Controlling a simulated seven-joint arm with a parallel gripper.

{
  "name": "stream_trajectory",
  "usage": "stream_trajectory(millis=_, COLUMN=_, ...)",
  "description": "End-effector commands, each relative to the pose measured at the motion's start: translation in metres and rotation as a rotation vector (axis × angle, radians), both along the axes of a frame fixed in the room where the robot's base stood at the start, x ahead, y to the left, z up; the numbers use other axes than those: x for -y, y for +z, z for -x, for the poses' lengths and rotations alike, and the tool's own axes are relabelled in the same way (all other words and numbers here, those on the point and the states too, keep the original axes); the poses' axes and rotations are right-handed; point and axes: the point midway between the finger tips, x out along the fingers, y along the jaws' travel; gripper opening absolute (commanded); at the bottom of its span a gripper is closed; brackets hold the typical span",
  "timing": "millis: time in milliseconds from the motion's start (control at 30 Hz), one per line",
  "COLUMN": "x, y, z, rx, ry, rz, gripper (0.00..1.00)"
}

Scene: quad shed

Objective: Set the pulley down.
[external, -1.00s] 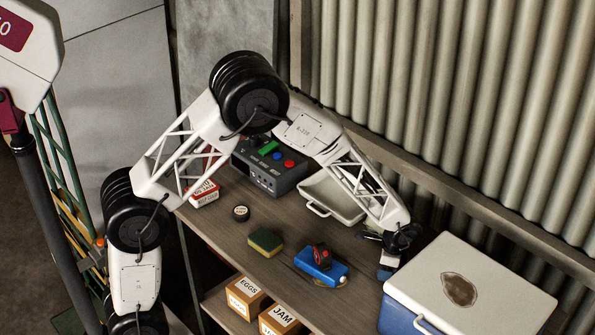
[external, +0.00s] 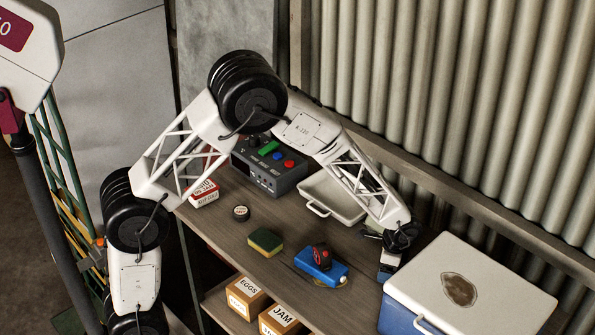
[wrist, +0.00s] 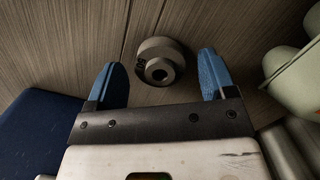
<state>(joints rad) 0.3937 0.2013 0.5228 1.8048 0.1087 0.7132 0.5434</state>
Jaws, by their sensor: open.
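A grey round pulley (wrist: 160,62) with a central hole lies on the wooden bench top (wrist: 70,45) in the wrist view. My gripper (wrist: 162,68) is open, one blue finger on each side of the pulley, with a gap between it and each finger. In the external view my gripper (external: 388,264) is low over the bench, left of the cooler. The pulley cannot be made out there.
A blue cooler with a white lid (external: 470,285) stands close on the right. Pale green vessels (wrist: 295,75) are near the right finger.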

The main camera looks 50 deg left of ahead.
Motion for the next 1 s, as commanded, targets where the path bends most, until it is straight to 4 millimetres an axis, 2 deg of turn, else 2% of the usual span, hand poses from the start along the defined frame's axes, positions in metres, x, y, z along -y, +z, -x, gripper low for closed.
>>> stream_trajectory(millis=267, x=0.004, y=0.033, z=-0.003, rx=0.003, ry=0.0, rz=0.001, gripper=0.77)
stream_trajectory(millis=600, x=0.009, y=0.087, z=-0.006, rx=0.002, ry=0.0, rz=0.001, gripper=0.77)
stream_trajectory(millis=800, x=0.011, y=0.106, z=-0.007, rx=0.0, ry=0.0, rz=0.0, gripper=0.77)
stream_trajectory(millis=1000, x=0.012, y=0.114, z=-0.007, rx=0.0, ry=0.0, rz=0.0, gripper=0.77)
